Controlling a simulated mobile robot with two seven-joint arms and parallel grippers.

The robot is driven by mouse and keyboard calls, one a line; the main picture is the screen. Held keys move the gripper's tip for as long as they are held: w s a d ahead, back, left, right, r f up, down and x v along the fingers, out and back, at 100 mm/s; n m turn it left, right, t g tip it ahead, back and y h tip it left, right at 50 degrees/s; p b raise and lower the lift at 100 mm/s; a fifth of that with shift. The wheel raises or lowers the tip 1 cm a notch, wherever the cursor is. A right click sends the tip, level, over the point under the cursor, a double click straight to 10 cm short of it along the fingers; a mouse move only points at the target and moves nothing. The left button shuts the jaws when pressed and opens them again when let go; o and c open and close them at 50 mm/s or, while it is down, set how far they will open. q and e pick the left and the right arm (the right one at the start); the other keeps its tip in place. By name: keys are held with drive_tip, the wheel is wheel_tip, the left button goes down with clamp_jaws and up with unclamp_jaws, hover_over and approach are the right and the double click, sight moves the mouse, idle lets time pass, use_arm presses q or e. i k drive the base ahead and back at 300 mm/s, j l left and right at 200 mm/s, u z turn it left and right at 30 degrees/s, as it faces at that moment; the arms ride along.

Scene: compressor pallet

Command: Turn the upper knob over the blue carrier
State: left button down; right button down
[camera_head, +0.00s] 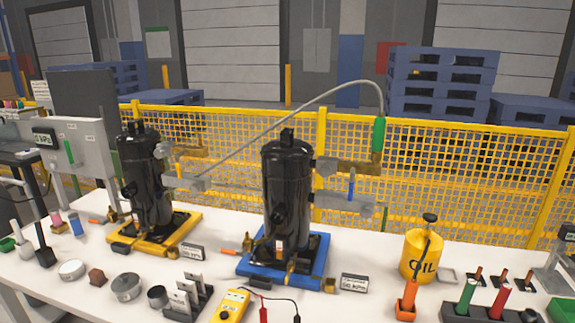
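The blue carrier (312,280) lies on the table right of centre and bears a tall black compressor (287,190), upright. A brown bar (358,167) lies behind the upper fitting, below a green hose end (379,135). I cannot tell for certain which part is the upper knob. Neither of my grippers shows in this view.
A yellow carrier (155,247) with another black compressor (146,180) stands to the left. A grey hose (290,115) arches between both units. A yellow oil can (421,255) stands right. Tools and a yellow meter (231,306) crowd the front. A yellow mesh fence (470,175) stands behind.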

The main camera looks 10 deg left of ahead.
sight(325, 170)
drive_tip(key=l+u, duration=0.4)
drive_tip(key=l, duration=0.25)
drive_tip(key=l+u, duration=0.35)
drive_tip(key=l, duration=0.35)
